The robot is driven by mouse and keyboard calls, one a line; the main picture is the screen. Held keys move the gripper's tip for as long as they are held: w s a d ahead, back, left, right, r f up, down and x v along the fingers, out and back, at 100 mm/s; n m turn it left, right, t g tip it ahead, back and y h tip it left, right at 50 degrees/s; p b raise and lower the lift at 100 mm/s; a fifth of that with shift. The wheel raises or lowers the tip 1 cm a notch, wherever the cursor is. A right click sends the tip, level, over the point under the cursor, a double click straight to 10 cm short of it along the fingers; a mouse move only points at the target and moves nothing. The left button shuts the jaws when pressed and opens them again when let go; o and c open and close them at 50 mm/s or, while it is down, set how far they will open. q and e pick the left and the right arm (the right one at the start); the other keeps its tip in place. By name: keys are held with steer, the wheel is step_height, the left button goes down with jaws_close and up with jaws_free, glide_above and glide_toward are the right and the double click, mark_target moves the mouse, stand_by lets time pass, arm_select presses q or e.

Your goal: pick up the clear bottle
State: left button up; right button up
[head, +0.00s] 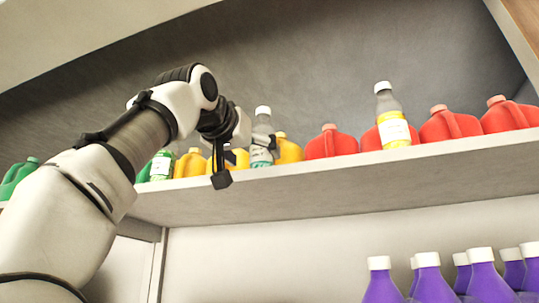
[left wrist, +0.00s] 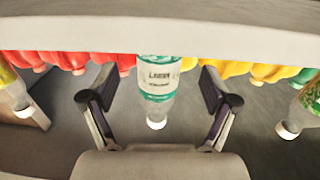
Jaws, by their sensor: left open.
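The clear bottle (head: 262,128) has a white cap and a white and teal label. It stands upright on the upper shelf in the head view, partly hidden by my left gripper (head: 244,158). In the left wrist view, which looks upside down, the bottle (left wrist: 157,84) is in the middle. My left gripper (left wrist: 158,100) is open there, one finger on each side of the bottle, with a gap on both sides. How deep the bottle sits between the fingers is hard to tell. My right gripper is not in view.
Red jugs (head: 330,143) and yellow jugs (head: 289,150) stand close behind on the shelf (head: 330,183). A bottle with yellow liquid (head: 392,118) stands to the right, a green-labelled bottle (head: 162,165) to the left. Purple bottles (head: 427,278) stand below.

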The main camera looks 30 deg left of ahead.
mark_target(257, 151)
arm_select(q)
steer(key=shift+w+r+p, duration=0.3)
steer(key=shift+r+p, duration=0.5)
steer(key=shift+p, duration=0.1)
steer(key=shift+w+a+p, duration=0.2)
steer(key=shift+w+p, duration=0.45)
steer(key=shift+w, duration=0.35)
steer(key=w, duration=0.2)
steer(key=w+f, duration=0.1)
steer(key=shift+a, duration=0.25)
steer(key=shift+w+f, duration=0.1)
steer(key=shift+s, duration=0.2)
steer(key=shift+c, duration=0.4)
steer(key=shift+s+d+r, duration=0.1)
steer(key=shift+s+r, duration=0.1)
steer(key=shift+s, duration=0.25)
steer(key=c, duration=1.2)
steer(key=shift+c, duration=1.3)
steer(key=shift+w, duration=0.25)
